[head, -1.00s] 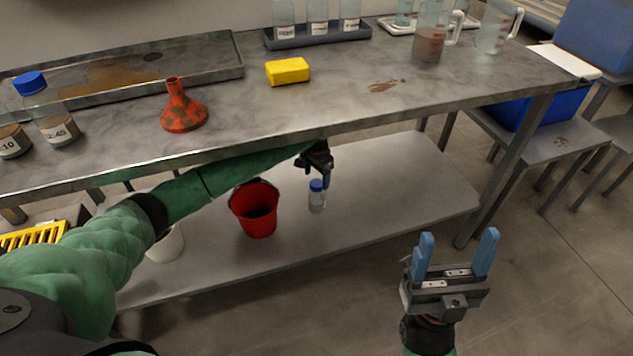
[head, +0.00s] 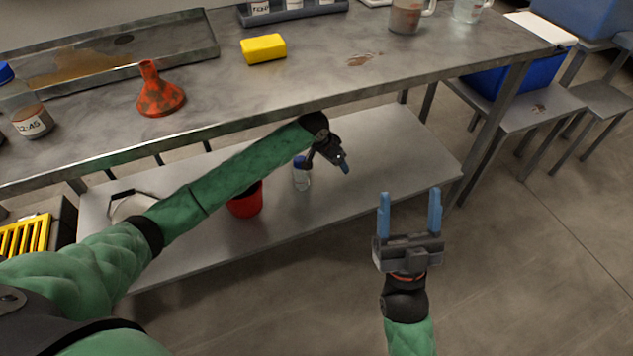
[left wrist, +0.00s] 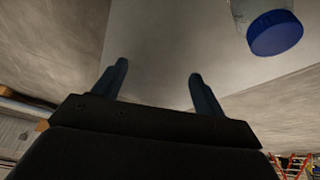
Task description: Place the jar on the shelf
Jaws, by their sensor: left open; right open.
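The jar (head: 302,178) is small and clear with a blue lid, upright on the lower shelf (head: 400,150) under the steel bench. My left gripper (head: 342,165) is just right of the jar in the head view, open and empty, and partly covers the jar's lid. In the left wrist view the jar's blue lid (left wrist: 275,34) shows at the upper right, outside the open fingers (left wrist: 155,80). My right gripper (head: 410,205) is open and empty, in front of the bench over the floor.
A red bucket (head: 245,201) stands left of the jar, partly behind my left arm. The bench top (head: 300,85) overhangs the shelf and holds an orange funnel (head: 160,92) and a yellow sponge (head: 264,49). The shelf's right end is clear.

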